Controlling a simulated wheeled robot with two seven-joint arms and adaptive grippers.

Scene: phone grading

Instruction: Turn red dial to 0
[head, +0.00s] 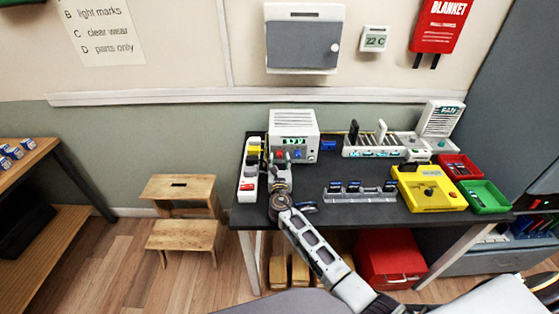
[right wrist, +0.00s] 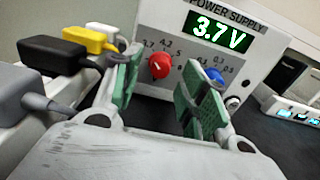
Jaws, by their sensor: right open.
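The power supply (head: 293,124) is a white box at the back left of the dark table. Its green display (right wrist: 219,34) reads 3.7 V in the right wrist view. The red dial (right wrist: 159,65) is on its front, with a small light pointer mark toward the upper left; the printed scale around it is partly hidden. The blue dial (right wrist: 214,76) is to its right, partly behind a finger. My right gripper (head: 281,166) is open in front of the panel, its green-padded fingers on either side of the red dial, apparently not touching it. My left gripper is out of view.
Yellow, black and grey plugs stand on a white strip (head: 249,171) just left of my right gripper. A slotted rack (head: 360,197) is to the right, with a yellow box (head: 431,190) and red (head: 460,167) and green (head: 484,197) trays beyond.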

